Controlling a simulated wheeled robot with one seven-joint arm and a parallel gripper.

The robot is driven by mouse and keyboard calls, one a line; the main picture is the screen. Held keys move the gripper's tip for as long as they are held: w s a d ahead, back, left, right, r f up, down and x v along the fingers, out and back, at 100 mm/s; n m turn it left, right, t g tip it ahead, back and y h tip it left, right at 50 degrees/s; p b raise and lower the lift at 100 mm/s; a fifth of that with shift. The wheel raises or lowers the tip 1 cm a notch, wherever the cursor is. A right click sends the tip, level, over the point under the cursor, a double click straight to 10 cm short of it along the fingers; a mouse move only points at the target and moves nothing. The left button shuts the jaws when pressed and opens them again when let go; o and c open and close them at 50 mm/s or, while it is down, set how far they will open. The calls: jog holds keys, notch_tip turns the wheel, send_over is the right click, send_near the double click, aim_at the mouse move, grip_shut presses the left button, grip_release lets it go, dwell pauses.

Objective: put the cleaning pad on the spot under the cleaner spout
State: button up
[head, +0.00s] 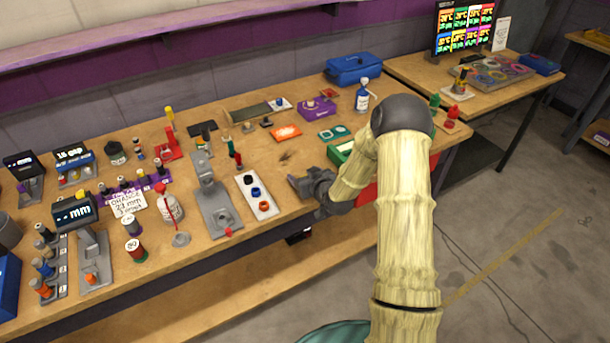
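A white bottle with a red spout (168,205), which looks like the cleaner, stands on the bench at left centre. A small round grey spot (181,239) lies in front of it, with nothing visible on it. I cannot tell for certain which thing is the cleaning pad; small teal pieces (333,132) lie on the bench beyond my gripper. My gripper (294,183) is over the bench's front part, right of the white tray and well right of the bottle. It points left. Its fingers are small and dark, so its opening and any held thing are unclear.
A grey stand (213,200) and a white tray with coloured rings (257,196) stand between the bottle and my gripper. An orange packet (286,132), a purple box (317,108) and a blue-and-white pump bottle (362,97) are behind. My arm hides part of the bench's right end.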

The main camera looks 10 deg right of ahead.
jog(key=shift+r+p, duration=0.1)
jog(key=shift+p, duration=0.2)
jog(key=shift+s+d, duration=0.1)
jog(key=shift+s, duration=0.2)
jog(key=v, duration=1.6)
jog(key=shift+s+r, duration=0.25)
jog(key=shift+r, duration=0.3)
